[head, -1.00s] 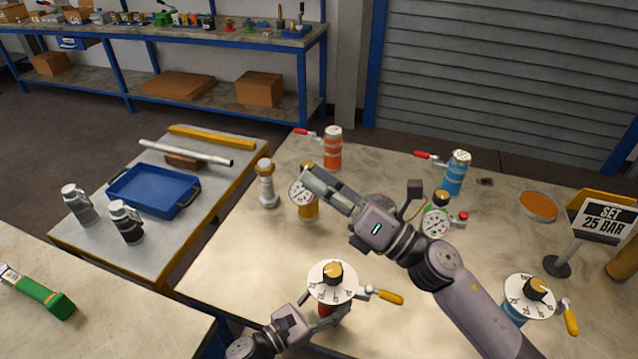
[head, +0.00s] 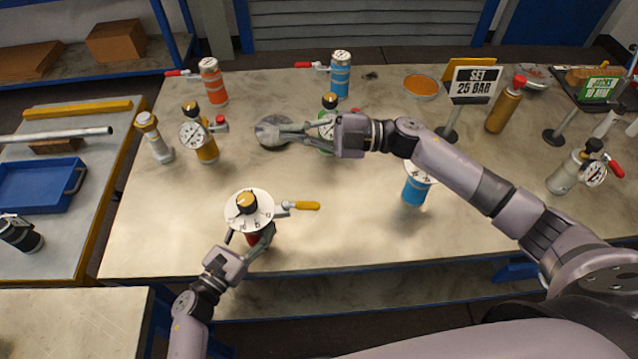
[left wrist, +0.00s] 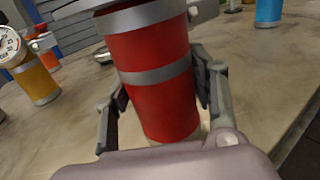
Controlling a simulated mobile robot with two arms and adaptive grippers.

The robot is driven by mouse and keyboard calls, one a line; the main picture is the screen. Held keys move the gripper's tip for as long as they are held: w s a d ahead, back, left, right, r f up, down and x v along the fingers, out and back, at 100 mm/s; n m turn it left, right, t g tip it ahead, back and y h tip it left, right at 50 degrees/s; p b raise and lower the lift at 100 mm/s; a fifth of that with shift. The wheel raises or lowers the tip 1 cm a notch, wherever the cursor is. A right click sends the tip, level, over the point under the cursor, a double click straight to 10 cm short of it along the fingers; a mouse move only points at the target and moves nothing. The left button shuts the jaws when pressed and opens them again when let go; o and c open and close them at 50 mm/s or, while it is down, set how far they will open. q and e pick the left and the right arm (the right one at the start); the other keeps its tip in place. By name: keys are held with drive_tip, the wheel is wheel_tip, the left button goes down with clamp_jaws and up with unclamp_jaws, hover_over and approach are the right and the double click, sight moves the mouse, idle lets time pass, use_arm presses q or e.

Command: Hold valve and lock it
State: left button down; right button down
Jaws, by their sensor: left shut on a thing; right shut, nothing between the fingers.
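The red valve vessel (head: 259,238) stands on the table near its front edge, with a white numbered dial (head: 237,215), a black and gold knob (head: 247,201) and a yellow-handled lever (head: 305,205) pointing right. My left gripper (head: 246,246) is shut around the vessel's body. In the left wrist view the red body (left wrist: 155,102) with grey bands sits between the two fingers. My right gripper (head: 287,133) is shut and empty, pointing left above the table behind the red vessel. It partly hides a green vessel (head: 325,146) with a gauge.
A yellow vessel (head: 207,150), a white one (head: 158,145), an orange one (head: 213,84) and a blue one (head: 340,80) stand behind. Another blue vessel (head: 414,191) is partly under my right arm. A "SET 25 BAR" sign (head: 475,83) stands back right.

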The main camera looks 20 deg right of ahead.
sight(302, 205)
drive_tip(key=s+d+r+m+g, duration=0.1)
drive_tip(key=d+m, duration=1.3)
drive_tip(key=d, duration=0.5)
drive_tip(key=s+d+f+m+g+h, duration=0.1)
drive_tip(key=s+d+f+m+h, duration=0.1)
drive_tip(key=s+d+f+m, duration=0.3)
drive_tip(key=a+f, duration=0.4)
drive_tip(key=a, duration=0.6)
drive_tip(key=w+a+f, duration=0.1)
drive_tip(key=a+f, duration=0.3)
drive_tip(key=a, duration=0.6)
drive_tip(key=shift+a+f+h, duration=0.15)
drive_tip(key=shift+f+h, duration=0.15)
drive_tip(key=shift+s+m+t+h, duration=0.25)
drive_tip(key=shift+s+m+t, duration=0.2)
drive_tip(key=shift+m+t, duration=0.35)
drive_tip(key=shift+s+m+t+h, duration=0.25)
drive_tip(key=shift+s+m+t, duration=0.15)
drive_tip(key=shift+m+t, duration=0.4)
drive_tip(key=shift+s+a+m+t+h, duration=0.1)
drive_tip(key=shift+s+m+t+h, duration=0.25)
drive_tip(key=shift+m+t, duration=0.35)
drive_tip(key=shift+s+t, duration=0.1)
drive_tip(key=shift+t, duration=0.2)
